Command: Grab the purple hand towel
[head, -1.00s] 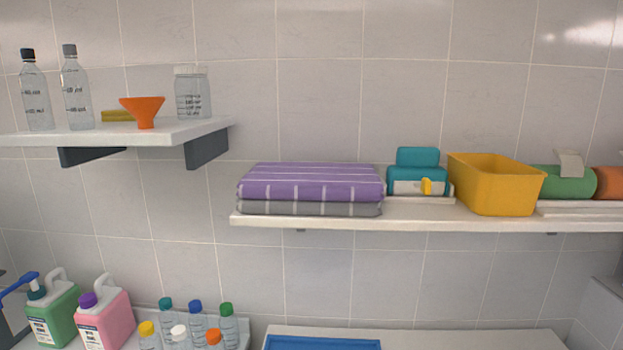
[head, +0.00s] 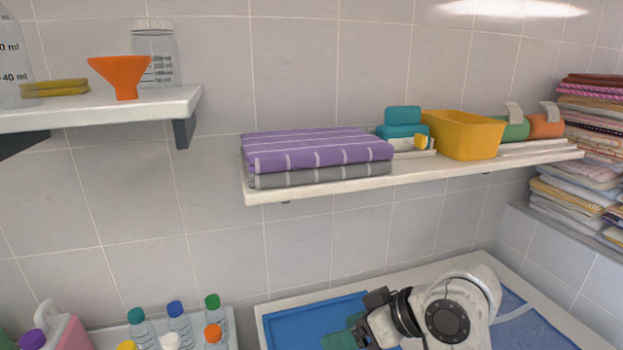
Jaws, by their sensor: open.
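The purple hand towel (head: 315,150) has thin white stripes and lies folded on the left end of the wall shelf. It rests flat on top of a folded grey striped towel (head: 322,176). My arm shows at the bottom of the head view, below the shelf. My gripper (head: 345,338), at the left end of the arm, is low over the blue tray, well below the purple towel and apart from it. It is open; its fingertips are small and hard to make out.
On the wall shelf (head: 420,183), right of the towels, stand teal boxes (head: 403,123), a yellow bin (head: 466,135) and green (head: 515,129) and orange rolls (head: 545,126). A higher shelf (head: 100,108) juts out at left. Bottles (head: 180,325) stand below. A blue tray (head: 300,325) lies beneath.

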